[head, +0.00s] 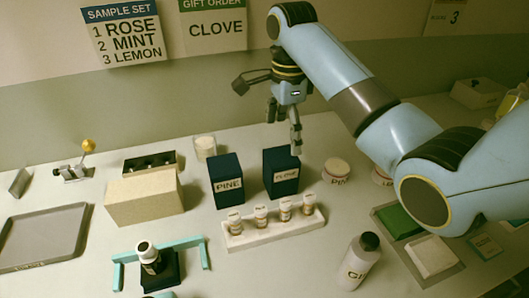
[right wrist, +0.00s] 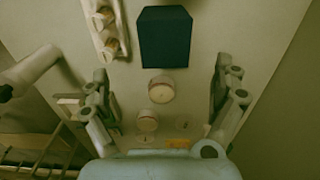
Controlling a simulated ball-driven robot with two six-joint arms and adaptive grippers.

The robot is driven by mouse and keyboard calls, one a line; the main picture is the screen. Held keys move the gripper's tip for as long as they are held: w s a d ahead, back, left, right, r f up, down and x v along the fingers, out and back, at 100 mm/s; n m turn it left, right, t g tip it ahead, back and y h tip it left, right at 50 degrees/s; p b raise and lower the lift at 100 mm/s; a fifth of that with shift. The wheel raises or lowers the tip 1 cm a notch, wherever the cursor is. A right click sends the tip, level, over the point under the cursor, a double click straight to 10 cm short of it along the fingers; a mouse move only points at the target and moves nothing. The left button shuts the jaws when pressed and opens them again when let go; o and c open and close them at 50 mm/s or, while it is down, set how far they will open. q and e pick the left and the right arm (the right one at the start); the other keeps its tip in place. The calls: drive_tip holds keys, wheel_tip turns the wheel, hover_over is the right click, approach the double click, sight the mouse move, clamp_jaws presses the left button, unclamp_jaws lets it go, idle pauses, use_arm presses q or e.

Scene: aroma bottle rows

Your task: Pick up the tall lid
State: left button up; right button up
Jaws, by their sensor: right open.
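No piece is marked as the tall lid, and I cannot tell for certain which one it is. A plain tan block-like piece (head: 145,197) stands on the table at the left. Two tall dark blue boxes stand upright side by side, one labelled PINE (head: 227,181) and one that seems to read CLOVE (head: 281,173). A dark blue box (right wrist: 164,37) also shows at the top of the right wrist view. My right gripper (head: 284,122) is open and empty, above and behind the right blue box. My left gripper is out of view.
A white rack (head: 275,236) of small vials stands before the blue boxes. Round pale-topped jars (head: 336,170) are at their right. A white bottle (head: 361,262), a dark bottle (head: 149,257) in a teal frame, and a grey tray (head: 42,238) are nearer.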

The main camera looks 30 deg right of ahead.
sight(281, 156)
drive_tip(key=f, duration=0.4)
drive_tip(key=shift+w+f, duration=0.2)
drive_tip(key=shift+f, duration=0.35)
drive_tip(key=f, duration=0.4)
drive_tip(key=shift+w+f+p, duration=0.2)
drive_tip(key=shift+f+p, duration=0.05)
drive_tip(key=shift+p, duration=0.15)
drive_tip(key=shift+f, duration=0.55)
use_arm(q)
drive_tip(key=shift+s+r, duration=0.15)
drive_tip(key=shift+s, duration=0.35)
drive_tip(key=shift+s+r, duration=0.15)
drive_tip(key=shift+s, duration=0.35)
use_arm(e)
drive_tip(key=shift+a, duration=0.1)
drive_tip(key=shift+c, duration=1)
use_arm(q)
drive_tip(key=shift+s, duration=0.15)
use_arm(e)
drive_tip(key=c, duration=1)
drive_tip(key=shift+o, duration=0.2)
